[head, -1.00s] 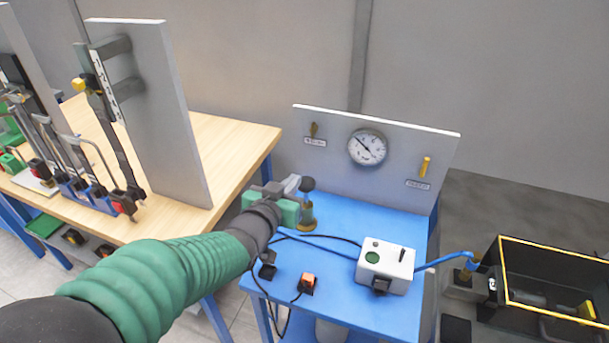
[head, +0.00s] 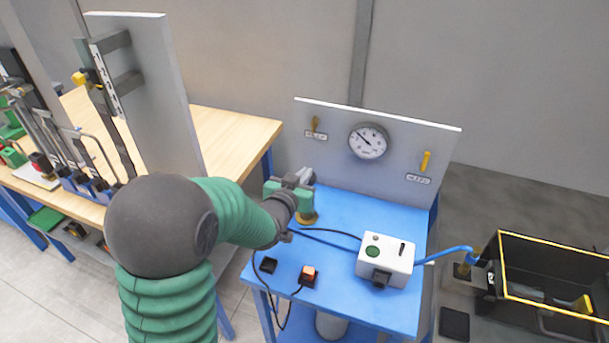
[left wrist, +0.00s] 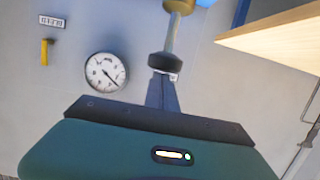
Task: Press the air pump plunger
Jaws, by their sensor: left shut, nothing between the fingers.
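The air pump stands near the left edge of the blue table. Its brass base (head: 307,218) shows below my left gripper (head: 304,178) in the head view. My left gripper is shut and empty, at the top of the pump, and covers the plunger there. In the left wrist view, the plunger's black knob (left wrist: 165,60) and thin metal rod (left wrist: 173,32) are just beyond the shut fingertips (left wrist: 165,77). The fingers and knob overlap in that picture; I cannot tell whether they touch. My right gripper is not in view.
A grey panel with a pressure gauge (head: 368,142) and a yellow lever (head: 425,162) stands behind the pump. A white control box (head: 386,259) and an orange switch (head: 308,275) sit on the blue table (head: 345,215). A wooden table (head: 232,135) lies left, a yellow-rimmed black bin (head: 555,250) right.

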